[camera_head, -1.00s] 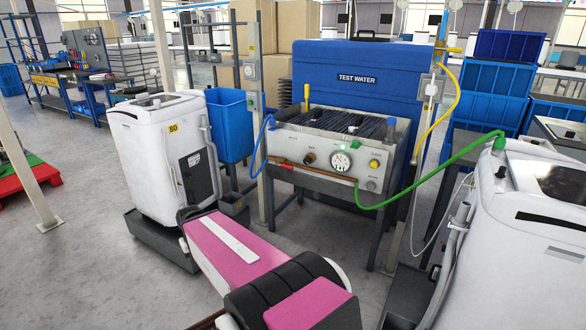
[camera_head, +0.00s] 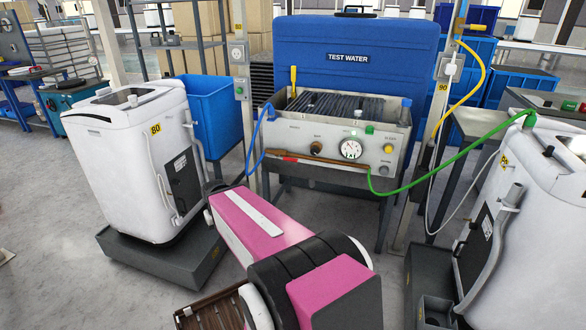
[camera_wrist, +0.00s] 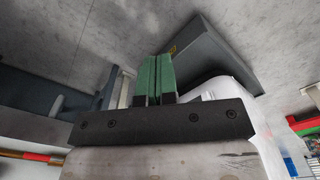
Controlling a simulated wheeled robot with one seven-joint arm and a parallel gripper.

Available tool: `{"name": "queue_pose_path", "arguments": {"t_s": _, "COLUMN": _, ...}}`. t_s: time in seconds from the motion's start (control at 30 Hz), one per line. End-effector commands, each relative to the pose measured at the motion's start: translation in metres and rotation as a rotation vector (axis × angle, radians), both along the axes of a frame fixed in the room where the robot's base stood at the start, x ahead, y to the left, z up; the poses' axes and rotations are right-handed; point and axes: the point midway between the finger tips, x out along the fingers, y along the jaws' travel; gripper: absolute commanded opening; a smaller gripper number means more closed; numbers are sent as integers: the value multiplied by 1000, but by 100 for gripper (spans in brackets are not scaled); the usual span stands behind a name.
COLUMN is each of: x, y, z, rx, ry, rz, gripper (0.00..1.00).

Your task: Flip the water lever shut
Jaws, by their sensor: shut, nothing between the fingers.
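A yellow handle (camera_head: 293,80) stands upright at the bench's left rear. Another yellow valve handle (camera_head: 462,18) is high on the right post. I cannot tell which is the water lever. My gripper (camera_wrist: 153,78) has green fingertips pressed together, empty, apart from the bar. In the head view it is hidden beyond my pink arm.
White machines stand at left (camera_head: 115,150) and right (camera_head: 535,200), on dark bases. A blue bin (camera_head: 205,110) is behind the left one. A green hose (camera_head: 450,170) runs from the bench to the right machine. A yellow hose (camera_head: 478,75) hangs at the right post. Grey floor lies between.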

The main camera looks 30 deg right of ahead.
Motion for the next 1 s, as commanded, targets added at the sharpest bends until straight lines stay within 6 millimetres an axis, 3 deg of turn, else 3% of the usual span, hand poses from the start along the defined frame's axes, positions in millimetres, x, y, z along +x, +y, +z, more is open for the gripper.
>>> {"name": "queue_pose_path", "arguments": {"t_s": 0.17, "x": 6, "y": -2, "z": -3, "rx": 3, "ry": -16, "rz": -25, "gripper": 0}}
{"name": "queue_pose_path", "arguments": {"t_s": 0.27, "x": 22, "y": -6, "z": -11, "rx": 16, "ry": -70, "rz": -106, "gripper": 0}}
{"name": "queue_pose_path", "arguments": {"t_s": 0.47, "x": 86, "y": -29, "z": -37, "rx": 99, "ry": -295, "rz": -461, "gripper": 0}}
{"name": "queue_pose_path", "arguments": {"t_s": 0.67, "x": 160, "y": -73, "z": -60, "rx": 298, "ry": -585, "rz": -938, "gripper": 0}}
{"name": "queue_pose_path", "arguments": {"t_s": 0.8, "x": 203, "y": -113, "z": -70, "rx": 510, "ry": -783, "rz": -1271, "gripper": 0}}
{"name": "queue_pose_path", "arguments": {"t_s": 1.0, "x": 242, "y": -181, "z": -77, "rx": 920, "ry": -1041, "rz": -1675, "gripper": 0}}
